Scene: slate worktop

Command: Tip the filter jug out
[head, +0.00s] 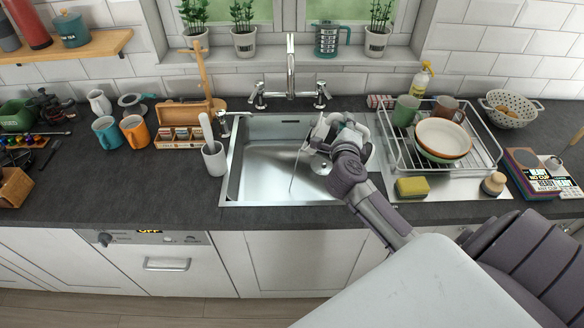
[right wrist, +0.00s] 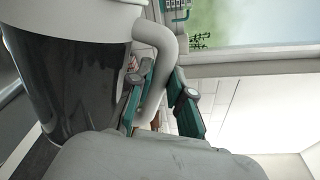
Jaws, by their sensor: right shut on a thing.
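My right gripper (head: 335,134) is over the sink (head: 262,190), with its arm coming in from the lower right. The filter jug (head: 318,136) is in its grasp and looks tilted, mostly hidden behind the gripper in the head view. A thin pale streak (head: 296,172) runs down from the jug's left side into the basin. In the right wrist view the jug's dark see-through body (right wrist: 65,85) fills the left. Its pale curved handle (right wrist: 170,65) passes between the teal fingers of my right gripper (right wrist: 160,108). My left gripper does not show.
The faucet (head: 291,70) stands behind the basin. A dish rack (head: 470,165) with bowls and mugs is close on the right, with a sponge (head: 411,187) in front.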

